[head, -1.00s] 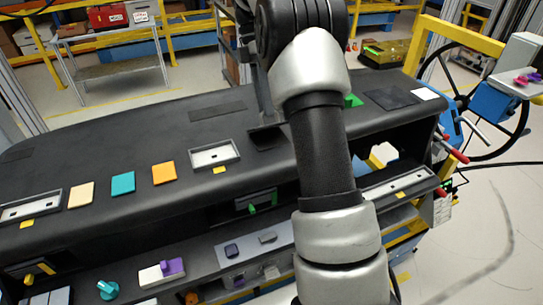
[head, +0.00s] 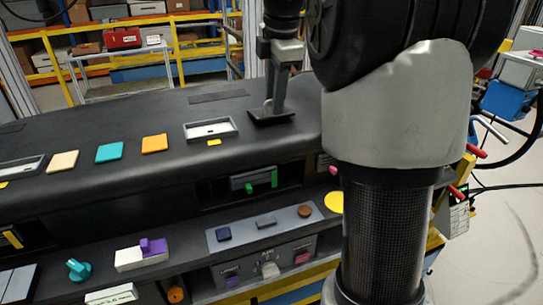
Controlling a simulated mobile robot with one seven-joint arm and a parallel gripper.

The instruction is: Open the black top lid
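A small black lid (head: 284,117) lies on the black dashboard top, right of the grey-framed slot. Another flat black panel (head: 218,96) lies further back on the same top. My gripper (head: 270,105) points down at the small lid, with its fingertips at or just above the lid's surface. I cannot tell whether they touch it or grip anything. The fingers are small and dark here, so their opening is unclear. The small lid looks flat or nearly so.
Beige (head: 63,161), teal (head: 109,151) and orange (head: 155,143) tiles and a grey-framed slot (head: 210,129) line the dashboard top. Switches and knobs fill the lower front shelf. My arm hides the dashboard's right part. The top behind the tiles is clear.

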